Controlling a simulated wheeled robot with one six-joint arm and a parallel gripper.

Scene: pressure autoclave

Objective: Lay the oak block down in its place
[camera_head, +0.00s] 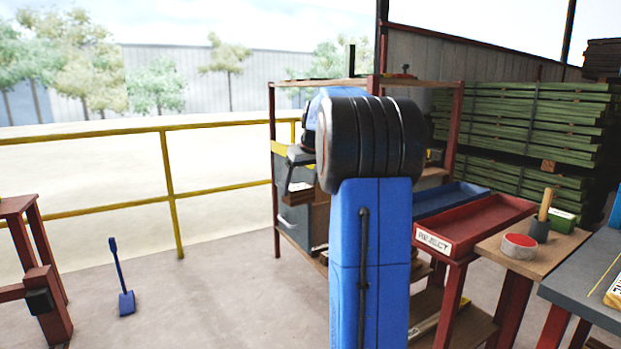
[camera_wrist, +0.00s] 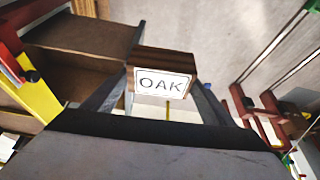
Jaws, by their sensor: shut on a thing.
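The oak block (camera_wrist: 165,62) is dark brown with a white label reading OAK. In the wrist view it sits between the two dark fingers of my gripper (camera_wrist: 158,85), which are shut on it. The label faces the wrist camera. In the head view my blue arm stands in front of the rack and hides much of it. A small part with a white label shows left of the arm there, too small to read. I cannot make out the block's place in either view.
A brown open-fronted compartment (camera_wrist: 85,40) lies left of the block in the wrist view. In the head view a red REJECT tray (camera_head: 475,226) and a blue tray (camera_head: 450,198) stand right of my arm. A yellow railing (camera_head: 165,190) runs behind; floor at left is mostly clear.

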